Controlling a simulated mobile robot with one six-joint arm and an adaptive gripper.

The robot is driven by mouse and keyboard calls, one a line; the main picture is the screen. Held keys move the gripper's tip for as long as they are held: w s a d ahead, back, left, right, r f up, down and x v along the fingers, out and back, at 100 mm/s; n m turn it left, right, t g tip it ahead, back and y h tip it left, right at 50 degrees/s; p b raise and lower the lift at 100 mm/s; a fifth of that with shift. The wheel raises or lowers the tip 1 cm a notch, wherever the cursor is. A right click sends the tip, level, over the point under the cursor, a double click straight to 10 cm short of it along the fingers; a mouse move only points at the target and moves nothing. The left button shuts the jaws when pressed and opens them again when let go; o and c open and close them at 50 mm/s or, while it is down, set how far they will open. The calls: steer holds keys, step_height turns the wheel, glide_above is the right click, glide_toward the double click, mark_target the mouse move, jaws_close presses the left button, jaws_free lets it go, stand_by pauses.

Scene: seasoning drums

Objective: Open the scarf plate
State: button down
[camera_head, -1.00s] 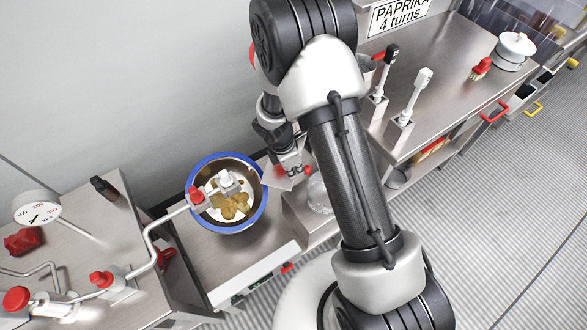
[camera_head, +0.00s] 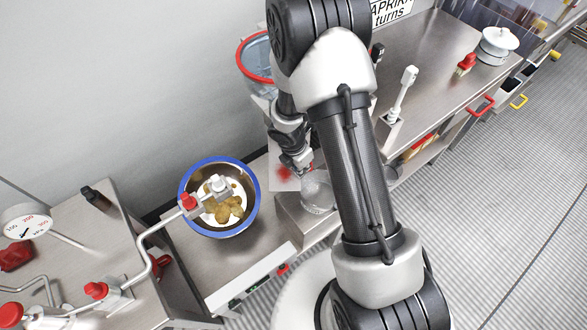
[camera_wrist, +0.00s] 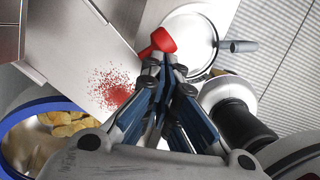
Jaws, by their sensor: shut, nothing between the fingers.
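My gripper (camera_wrist: 158,66) is shut and empty, its fingertips together in the wrist view. A red knob-like handle (camera_wrist: 162,42) is just beyond the fingertips; I cannot tell whether they touch it. It lies by a pale flat plate (camera_wrist: 75,70), with red powder (camera_wrist: 112,90) scattered on it. This plate may be the scarf plate, but I cannot tell for sure. In the head view my gripper (camera_head: 300,168) is low over the pale plate (camera_head: 280,180), beside the red powder. The handle is hidden there by my gripper and arm.
A blue-rimmed bowl (camera_head: 183,190) with brown chips stands left of the plate. A red-rimmed clear drum (camera_head: 252,68) is behind the arm. Red-capped piping (camera_head: 150,240) is at left.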

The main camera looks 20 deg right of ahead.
steer(key=w+d+n+t+p, duration=0.1)
steer(key=w+d+n+p, duration=0.1)
steer(key=d+n+p, duration=0.2)
steer(key=shift+w+d+n+y, duration=0.35)
steer(key=shift+d+n, duration=0.65)
steer(key=shift+d, duration=0.85)
